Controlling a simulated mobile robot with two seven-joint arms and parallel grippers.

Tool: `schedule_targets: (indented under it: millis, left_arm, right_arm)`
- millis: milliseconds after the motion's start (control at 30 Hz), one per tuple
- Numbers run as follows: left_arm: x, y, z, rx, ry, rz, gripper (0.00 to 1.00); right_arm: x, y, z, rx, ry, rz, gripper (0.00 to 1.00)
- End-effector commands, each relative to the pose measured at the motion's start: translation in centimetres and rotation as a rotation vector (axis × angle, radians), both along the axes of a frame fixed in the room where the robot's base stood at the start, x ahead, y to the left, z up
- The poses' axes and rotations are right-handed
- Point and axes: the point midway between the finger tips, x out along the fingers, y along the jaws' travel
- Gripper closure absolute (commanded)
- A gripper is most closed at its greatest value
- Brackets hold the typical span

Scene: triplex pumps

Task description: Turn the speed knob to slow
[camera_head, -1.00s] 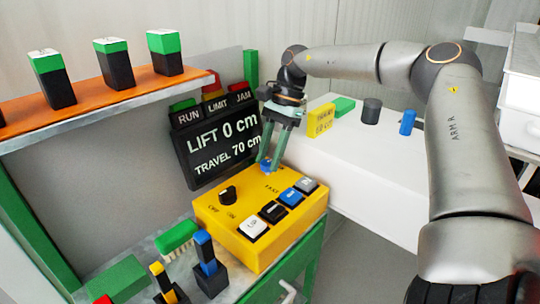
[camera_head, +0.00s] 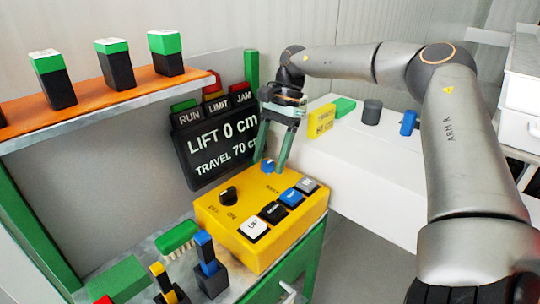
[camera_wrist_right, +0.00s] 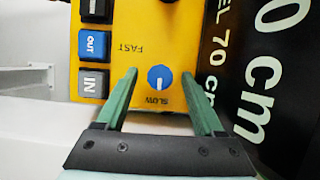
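The yellow control box (camera_head: 238,237) sits on the bench. Its blue speed knob (camera_head: 268,165) is at the far corner, below the display. In the right wrist view the knob (camera_wrist_right: 161,78) lies between SLOW and FAST labels, its white line roughly along the line of my fingers; I cannot tell which end is the pointer. My right gripper (camera_head: 270,163) is over the knob, pointing down. In the wrist view its green fingers (camera_wrist_right: 160,76) are open, one on each side of the knob, with gaps to it. My left gripper is not in view.
The box also carries a black on/off knob (camera_head: 228,195) and several push buttons (camera_head: 273,212). A black display (camera_head: 220,145) reads LIFT 0 cm, TRAVEL 70 cm. A green brush (camera_head: 178,237) and upright blocks stand beside the box. A white surface (camera_head: 360,165) lies behind right.

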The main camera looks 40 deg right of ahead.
Motion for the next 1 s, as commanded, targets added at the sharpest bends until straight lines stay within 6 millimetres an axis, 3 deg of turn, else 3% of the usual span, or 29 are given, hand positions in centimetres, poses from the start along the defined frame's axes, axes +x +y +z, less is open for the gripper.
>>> schedule_targets:
  millis: [367, 700, 1000]
  left_arm:
    - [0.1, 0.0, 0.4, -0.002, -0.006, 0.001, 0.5]
    - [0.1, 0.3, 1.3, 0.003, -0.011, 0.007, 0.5]
    - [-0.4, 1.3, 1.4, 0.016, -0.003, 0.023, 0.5]
  right_arm:
    - [0.1, -0.5, 1.1, -0.001, -0.003, -0.003, 0.3]
    - [0.4, -3.1, 7.8, -0.003, -0.003, -0.003, 0.3]
    - [0.5, -4.6, 11.2, 0.0, 0.0, -0.002, 0.3]
